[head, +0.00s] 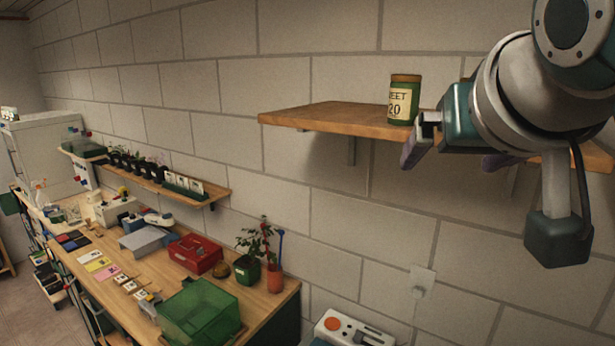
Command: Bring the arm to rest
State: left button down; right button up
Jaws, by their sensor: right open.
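My right arm comes in from the upper right, and its gripper (452,157) is at the wooden wall shelf (325,117). Its jaws are open, with one dark finger showing in front of the shelf edge and the other partly hidden by the arm. A green tin (404,100) with a brown lid and a cream label, partly readable as "EET 20", stands upright on the shelf just left of the gripper. No object shows between the fingers. My arm hides the right part of the shelf. My left gripper is out of view.
A lower shelf (212,193) holds several seedling pots. The bench (262,299) below carries a green box (200,313), a red box (196,254) and a potted plant (247,268). A white device (350,330) is at bottom centre. The wall between is clear except for an outlet (421,281).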

jog(key=s+d+f+n+g, duration=0.1)
jog(key=s+d+f+g, duration=0.15)
jog(key=s+f, duration=0.85)
jog(key=s+f+n+g+y, duration=0.1)
jog(key=s+f, duration=0.3)
jog(key=s, duration=0.4)
jog(key=s+f+n+g+y, duration=0.1)
jog(key=s+f+g, duration=0.3)
jog(key=s, duration=0.4)
jog(key=shift+s+d+n, duration=0.3)
jog(key=shift+s+d, duration=0.05)
jog(key=shift+d, duration=0.05)
